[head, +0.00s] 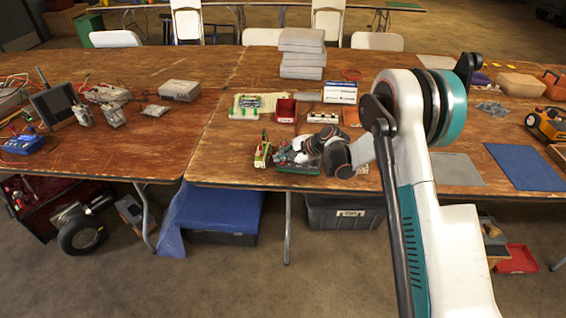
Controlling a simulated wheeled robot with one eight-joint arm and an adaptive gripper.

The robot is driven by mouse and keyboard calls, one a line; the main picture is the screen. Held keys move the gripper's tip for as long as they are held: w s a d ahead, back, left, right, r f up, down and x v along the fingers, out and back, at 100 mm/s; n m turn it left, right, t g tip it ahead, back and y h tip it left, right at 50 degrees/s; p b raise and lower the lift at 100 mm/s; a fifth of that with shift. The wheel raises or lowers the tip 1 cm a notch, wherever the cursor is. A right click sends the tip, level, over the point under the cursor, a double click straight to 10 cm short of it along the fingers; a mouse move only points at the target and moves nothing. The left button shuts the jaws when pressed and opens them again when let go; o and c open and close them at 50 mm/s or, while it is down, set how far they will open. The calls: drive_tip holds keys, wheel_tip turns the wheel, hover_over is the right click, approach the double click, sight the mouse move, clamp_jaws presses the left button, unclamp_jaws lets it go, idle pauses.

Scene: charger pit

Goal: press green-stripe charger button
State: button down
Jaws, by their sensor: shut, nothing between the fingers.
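A small upright device (262,152) with green, yellow and red parts stands near the front edge of the middle table. It is too small to make out a green stripe or a button for certain. My gripper (281,155) is just right of it, low over the table, shut and empty. I cannot tell whether the two touch. My wrist and forearm hide part of the table behind and to the right of the gripper.
The wooden table (215,150) is bare left of the device. A red bin (286,111), a white strip with green posts (243,114) and a white blue-labelled box (340,92) stand behind. Stacked grey blocks (302,52) are farther back. A blue mat (525,167) lies right.

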drive_tip(key=shift+r, duration=0.2)
drive_tip(key=shift+s+r+p, duration=0.25)
drive_tip(key=shift+r+p, duration=0.3)
drive_tip(key=shift+r, duration=0.65)
drive_tip(key=shift+s+r+p, duration=0.25)
drive_tip(key=shift+r+p, duration=0.25)
drive_tip(key=shift+r, duration=0.65)
drive_tip(key=s+d+r+n+h, duration=0.1)
drive_tip(key=s+d+r+n, duration=0.1)
drive_tip(key=s+d+r, duration=0.4)
drive_tip(key=s+d+r+n+t+h, duration=0.1)
drive_tip(key=s+d+r+n+h, duration=0.1)
drive_tip(key=s+r, duration=0.45)
drive_tip(key=s+d+r+n+h, duration=0.1)
drive_tip(key=s+d+r, duration=0.25)
drive_tip(key=r, duration=0.55)
drive_tip(key=s+d+n+h, duration=0.2)
drive_tip(key=s+d, duration=0.4)
drive_tip(key=s, duration=0.7)
drive_tip(key=s+d+n+t+h, duration=0.1)
drive_tip(key=s+d+n, duration=0.4)
drive_tip(key=s, duration=0.8)
drive_tip(key=shift+s+d+r+h, duration=0.3)
drive_tip(key=shift+d+r+h, duration=0.05)
drive_tip(key=shift+h, duration=0.45)
